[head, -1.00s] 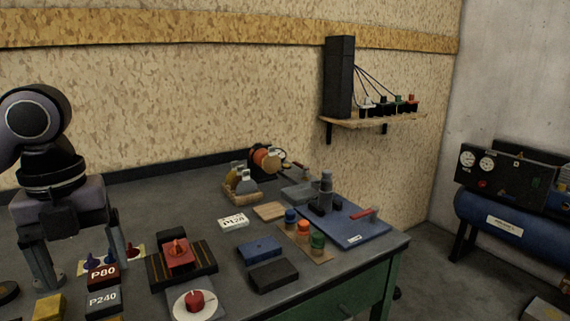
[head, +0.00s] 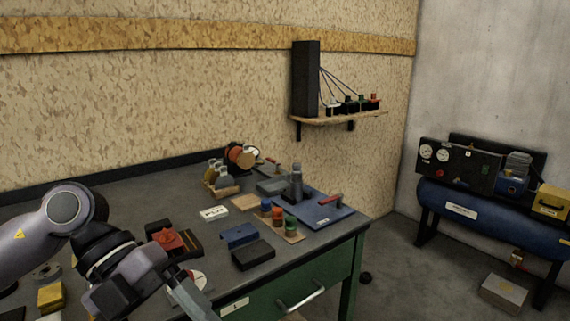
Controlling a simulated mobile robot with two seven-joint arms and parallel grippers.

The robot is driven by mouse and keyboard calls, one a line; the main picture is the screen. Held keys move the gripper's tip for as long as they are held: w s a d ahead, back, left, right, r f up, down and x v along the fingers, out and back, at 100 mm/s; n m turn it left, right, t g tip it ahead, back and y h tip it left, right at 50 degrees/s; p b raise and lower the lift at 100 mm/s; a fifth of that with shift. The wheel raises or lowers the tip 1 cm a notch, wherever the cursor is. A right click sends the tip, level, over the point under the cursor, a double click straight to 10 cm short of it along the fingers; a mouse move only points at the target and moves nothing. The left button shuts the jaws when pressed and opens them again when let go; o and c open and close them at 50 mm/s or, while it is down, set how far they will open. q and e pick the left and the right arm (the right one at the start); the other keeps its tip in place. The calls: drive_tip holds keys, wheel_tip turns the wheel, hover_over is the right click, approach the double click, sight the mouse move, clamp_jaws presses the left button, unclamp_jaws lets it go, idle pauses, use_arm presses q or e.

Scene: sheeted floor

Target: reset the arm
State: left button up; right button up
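My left arm comes in from the left over the workbench (head: 115,184). Its gripper (head: 185,300) points down and right at the bench's front edge, near the bottom of the picture. One grey finger shows clearly; the other is hidden or cut off, so its opening cannot be told. I see nothing held in it. My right gripper is not in view.
The arm partly covers a red device on a black base (head: 172,240) and a round red-knobbed piece. Blue (head: 239,236) and black (head: 253,255) blocks lie just right. A blue board (head: 318,210) is farther right. Floor (head: 405,275) is open between bench and blue tank (head: 480,216).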

use_arm(q)
drive_tip(key=d+r+n+h+p, duration=0.2)
drive_tip(key=d+r+h, duration=0.2)
drive_tip(key=d+h, duration=0.6)
drive_tip(key=w+a+f+n+t+y+p, duration=0.1)
drive_tip(key=w+a+f+n+t, duration=0.25)
drive_tip(key=n+t, duration=0.6)
drive_tip(key=w+a+f+n+t+y, duration=0.1)
drive_tip(key=w+a+f+n+t, duration=0.15)
drive_tip(key=w+n+t, duration=0.45)
drive_tip(key=s+a+f+n+t+y+p, duration=0.1)
drive_tip(key=s+a+f+n+t+y, duration=0.15)
drive_tip(key=f+n+y, duration=0.3)
drive_tip(key=s+a+f+n+t+y, duration=0.1)
drive_tip(key=a+f+n+y, duration=0.25)
drive_tip(key=f, duration=0.35)
drive_tip(key=s+a+f+n+g+y, duration=0.2)
drive_tip(key=s+f+g, duration=0.1)
drive_tip(key=s+f, duration=0.3)
drive_tip(key=s+a+f+n+g+y+p, duration=0.1)
drive_tip(key=s+f+g+y, duration=0.2)
drive_tip(key=s+f, duration=0.3)
wheel_tip(320, 180, down, 3)
drive_tip(key=shift+s+a+f+n, duration=0.2)
drive_tip(key=shift+s+a+n, duration=0.05)
drive_tip(key=shift+a+n, duration=0.15)
